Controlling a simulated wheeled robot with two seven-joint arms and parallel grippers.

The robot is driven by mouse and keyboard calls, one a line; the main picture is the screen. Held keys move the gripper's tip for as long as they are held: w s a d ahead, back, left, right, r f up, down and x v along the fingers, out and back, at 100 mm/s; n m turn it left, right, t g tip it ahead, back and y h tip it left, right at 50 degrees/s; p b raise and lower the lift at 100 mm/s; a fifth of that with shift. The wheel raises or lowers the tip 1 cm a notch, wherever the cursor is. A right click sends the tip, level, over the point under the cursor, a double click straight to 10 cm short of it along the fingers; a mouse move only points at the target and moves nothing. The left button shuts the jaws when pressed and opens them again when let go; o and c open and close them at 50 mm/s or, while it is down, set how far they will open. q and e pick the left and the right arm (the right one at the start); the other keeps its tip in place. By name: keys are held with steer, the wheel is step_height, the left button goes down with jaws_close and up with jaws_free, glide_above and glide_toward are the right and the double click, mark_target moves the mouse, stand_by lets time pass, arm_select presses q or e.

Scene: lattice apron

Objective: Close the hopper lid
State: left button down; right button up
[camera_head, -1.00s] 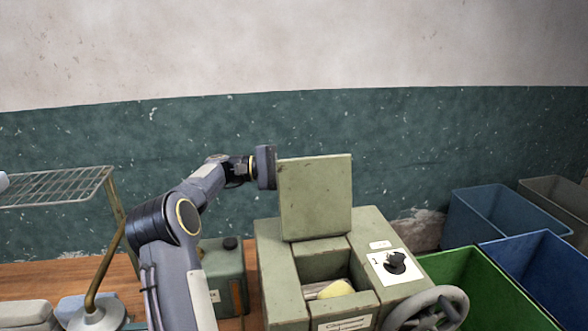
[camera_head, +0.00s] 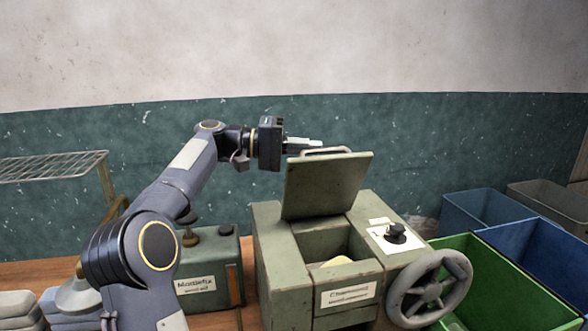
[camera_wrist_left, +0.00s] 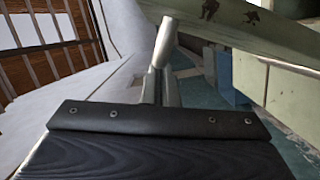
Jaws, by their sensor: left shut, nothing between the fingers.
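The hopper lid (camera_head: 325,187) is a square olive-green panel standing raised at the back of the green machine (camera_head: 268,270), tilted a little forward. A handle (camera_head: 326,151) shows along its top edge. The hopper opening below is uncovered, with something pale yellow (camera_head: 337,261) inside. My left gripper (camera_head: 316,142) is shut and empty, at the lid's top edge near the handle; I cannot tell if it touches. In the left wrist view the shut fingers (camera_wrist_left: 164,42) are close to the lid (camera_wrist_left: 240,32). My right gripper is not in view.
A grey handwheel (camera_head: 428,288) and a black knob (camera_head: 395,232) are on the machine's right side. A labelled green canister (camera_head: 208,273) stands to the left. Green (camera_head: 500,290) and blue (camera_head: 540,262) bins stand to the right. A wire rack (camera_head: 50,168) is at far left.

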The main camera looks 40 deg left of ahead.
mark_target(321, 181)
arm_select(q)
steer(key=s+d+f+m+b, duration=0.1)
steer(key=d+b, duration=0.1)
steer(key=b, duration=0.1)
steer(key=s+d+f+m+y+b, duration=0.1)
steer(key=s+d+m+b, duration=0.1)
steer(key=b, duration=0.2)
steer(key=s+d+f+m+b, duration=0.2)
steer(key=d+b, duration=0.1)
steer(key=b, duration=0.1)
steer(key=shift+s+y, duration=0.25)
steer(key=shift+y, duration=0.05)
steer(key=shift+s+d+f+m+t+y+b, duration=0.15)
steer(key=shift+s+d+f+m+y+b, duration=0.25)
steer(key=shift+s+d+f+m+b, duration=1.25)
steer(key=shift+w+d+f+m+t+y+b, duration=0.3)
steer(key=shift+f+b, duration=0.6)
steer(key=shift+b, duration=1.8)
steer(key=shift+s+d+f+m+t+y+b, duration=0.1)
steer(key=shift+s+d+f+m+y+b, duration=0.4)
steer(key=shift+s+d+f+m+b, duration=1.15)
steer(key=shift+w+a+r+n+b, duration=0.2)
steer(key=shift+w+a+n+b, duration=0.1)
steer(key=shift+w+a+n, duration=0.15)
steer(key=shift+w+a+r+n+b, duration=0.25)
steer(key=shift+w+a+n, duration=0.1)
steer(key=shift+a, duration=0.1)
steer(key=shift+f, duration=0.1)
